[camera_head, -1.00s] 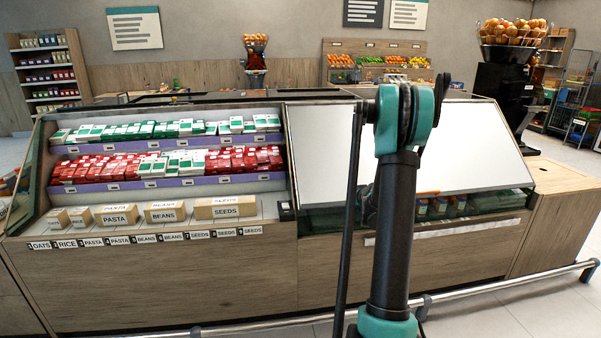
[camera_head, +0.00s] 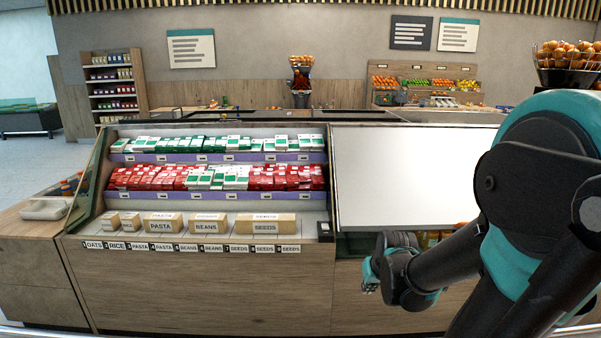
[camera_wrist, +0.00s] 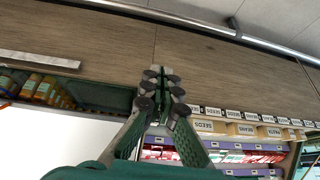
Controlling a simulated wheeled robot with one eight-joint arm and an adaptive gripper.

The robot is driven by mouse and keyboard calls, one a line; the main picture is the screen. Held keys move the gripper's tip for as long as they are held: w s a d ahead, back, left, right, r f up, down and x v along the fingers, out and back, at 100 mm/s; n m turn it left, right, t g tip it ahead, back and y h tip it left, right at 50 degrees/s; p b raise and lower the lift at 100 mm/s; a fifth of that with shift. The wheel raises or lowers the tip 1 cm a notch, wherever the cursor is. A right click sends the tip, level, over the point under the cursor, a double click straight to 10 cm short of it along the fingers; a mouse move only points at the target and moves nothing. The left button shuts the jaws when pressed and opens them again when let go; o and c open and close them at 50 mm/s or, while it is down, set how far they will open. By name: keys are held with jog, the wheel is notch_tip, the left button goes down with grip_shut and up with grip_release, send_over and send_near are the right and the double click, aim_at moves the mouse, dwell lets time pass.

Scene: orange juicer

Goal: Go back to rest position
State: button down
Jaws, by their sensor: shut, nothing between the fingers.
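My gripper (camera_wrist: 161,90) shows in the wrist view with its fingers together and nothing between them. Its fingertips are in front of the wooden counter front (camera_wrist: 225,70), which appears upside down there. In the head view my arm is folded at the right, and its big teal and black joint hides part of the counter. The fingers themselves are hard to make out in that view. An orange juicer (camera_head: 575,65) with oranges in its top basket is at the right edge, mostly hidden by my arm.
A shelf counter (camera_head: 180,285) with red and green packets and labelled boxes stands ahead. A white slanted panel (camera_head: 400,175) is to its right. A metal rail (camera_wrist: 200,20) runs along the counter front. A second juicer (camera_head: 301,80) and a fruit stand (camera_head: 425,84) are farther back.

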jog(key=s+f+g, duration=0.1)
jog(key=s+f, duration=0.1)
jog(key=s, duration=0.6)
jog(key=shift+s+a+f+h, duration=0.15)
jog(key=shift+s+f+h, duration=0.05)
jog(key=shift+f+h, duration=0.1)
